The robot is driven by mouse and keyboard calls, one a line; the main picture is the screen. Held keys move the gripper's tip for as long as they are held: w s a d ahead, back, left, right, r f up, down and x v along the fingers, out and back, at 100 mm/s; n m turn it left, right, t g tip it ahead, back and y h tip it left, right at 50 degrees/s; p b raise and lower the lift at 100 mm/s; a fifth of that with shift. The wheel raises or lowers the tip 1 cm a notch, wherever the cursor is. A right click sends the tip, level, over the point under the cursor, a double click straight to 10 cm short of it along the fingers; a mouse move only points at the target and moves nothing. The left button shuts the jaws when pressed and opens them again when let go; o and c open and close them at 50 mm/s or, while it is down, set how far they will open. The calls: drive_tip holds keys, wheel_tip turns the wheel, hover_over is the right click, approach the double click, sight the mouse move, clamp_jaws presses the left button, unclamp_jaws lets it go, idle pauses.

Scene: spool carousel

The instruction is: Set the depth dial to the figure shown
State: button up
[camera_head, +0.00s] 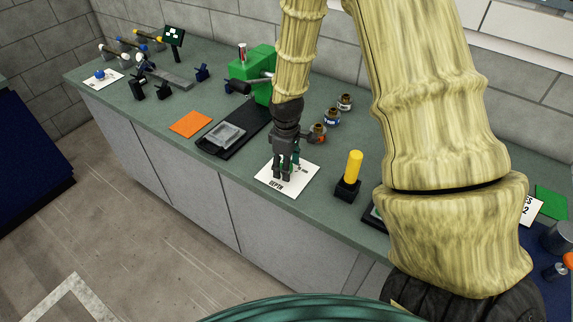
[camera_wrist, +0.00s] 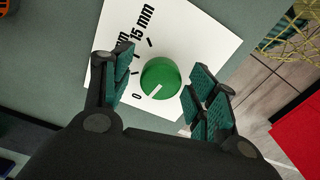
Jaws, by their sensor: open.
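The depth dial is a round green knob (camera_wrist: 161,77) on a white card (camera_wrist: 205,40) printed with "0" and "15 mm", with another partly hidden mm label. Its white pointer line aims to the lower left, close to the 0. In the head view the card (camera_head: 287,187) reads "DEPTH", and my gripper (camera_head: 283,177) hangs just over it, mostly hiding the knob. In the wrist view my gripper's teal-padded fingers (camera_wrist: 161,72) are open, one on each side of the knob, with gaps visible. I cannot tell their height over the card.
A yellow cylinder on a black base (camera_head: 353,172) stands right of the card. Several small jars (camera_head: 332,117) stand behind. A black board with a grey tray (camera_head: 224,135) and an orange sheet (camera_head: 190,123) lie left. A partly hidden white card with figures (camera_head: 531,209) is far right.

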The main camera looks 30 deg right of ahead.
drive_tip(key=shift+f, duration=0.35)
drive_tip(key=c, duration=1)
drive_tip(key=shift+c, duration=0.2)
drive_tip(key=shift+m, duration=0.3)
drive_tip(key=m, duration=0.3)
drive_tip(key=shift+r+m+p, duration=0.1)
drive_tip(key=shift+m+p, duration=0.2)
drive_tip(key=shift+p, duration=0.1)
drive_tip(key=shift+m, duration=1.8)
